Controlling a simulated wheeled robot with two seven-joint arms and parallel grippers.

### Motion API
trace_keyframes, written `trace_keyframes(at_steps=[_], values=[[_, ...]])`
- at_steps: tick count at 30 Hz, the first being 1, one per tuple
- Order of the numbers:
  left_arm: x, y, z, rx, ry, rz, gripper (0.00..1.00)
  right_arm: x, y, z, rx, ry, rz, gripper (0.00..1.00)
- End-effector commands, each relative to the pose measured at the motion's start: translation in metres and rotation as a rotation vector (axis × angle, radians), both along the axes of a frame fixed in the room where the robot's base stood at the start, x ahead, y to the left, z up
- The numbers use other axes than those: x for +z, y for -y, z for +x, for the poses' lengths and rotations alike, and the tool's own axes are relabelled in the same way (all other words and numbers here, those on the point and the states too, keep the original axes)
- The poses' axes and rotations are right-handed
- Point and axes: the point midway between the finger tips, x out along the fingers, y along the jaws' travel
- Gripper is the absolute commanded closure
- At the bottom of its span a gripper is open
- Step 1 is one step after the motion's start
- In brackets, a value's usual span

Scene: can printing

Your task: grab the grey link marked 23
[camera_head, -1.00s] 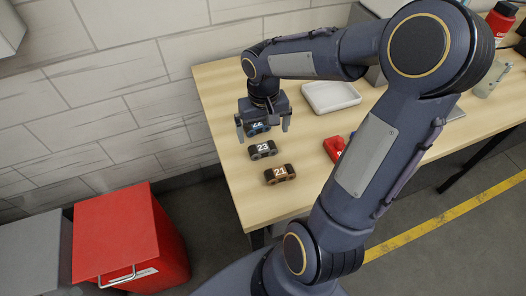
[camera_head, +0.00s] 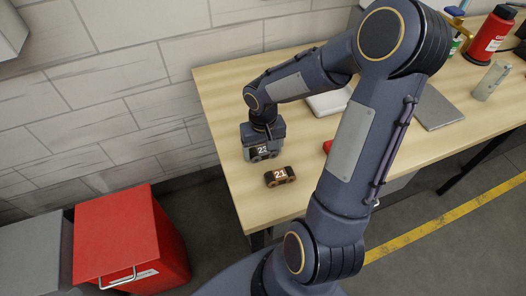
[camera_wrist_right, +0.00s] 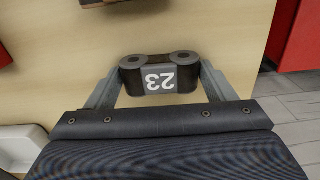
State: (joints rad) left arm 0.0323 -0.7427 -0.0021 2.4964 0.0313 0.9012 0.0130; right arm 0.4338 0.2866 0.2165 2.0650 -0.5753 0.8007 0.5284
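The grey link marked 23 (camera_wrist_right: 159,79) is dark grey with two round ends and a white number. It shows upside down between my fingers in the right wrist view. In the head view it sits low under the gripper (camera_head: 263,154), partly covered. My right gripper (camera_wrist_right: 161,84) is down over the link, with one finger against each end and no clear gap. In the head view the right gripper (camera_head: 263,146) is at the table's left part. I cannot see the link lifted off the table. My left gripper is not in view.
A brown link marked 21 (camera_head: 280,176) lies just in front on the wooden table (camera_head: 228,85). The arm partly hides a white tray (camera_head: 327,103) and a red object (camera_head: 327,146). A red bottle (camera_head: 490,36) stands at the back right. A red bin (camera_head: 125,235) is on the floor.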

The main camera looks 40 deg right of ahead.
Motion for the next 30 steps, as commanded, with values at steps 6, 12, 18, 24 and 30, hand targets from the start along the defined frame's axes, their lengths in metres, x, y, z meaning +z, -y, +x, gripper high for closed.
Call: trace_keyframes(at_steps=[6,12,18,24,30], values=[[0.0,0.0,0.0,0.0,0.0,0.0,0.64,0.0,0.0,0.0,0.0,0.001,0.0,0.51],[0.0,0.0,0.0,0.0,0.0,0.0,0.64,0.001,0.0,0.0,0.0,0.001,0.0,0.51],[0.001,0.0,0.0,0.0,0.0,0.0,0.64,0.01,0.001,0.001,-0.001,0.003,-0.002,0.51],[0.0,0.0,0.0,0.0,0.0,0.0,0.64,0.037,-0.004,0.001,0.002,0.006,-0.001,0.51],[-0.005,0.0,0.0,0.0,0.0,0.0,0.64,0.072,-0.035,0.0,0.005,0.008,-0.001,0.51]])
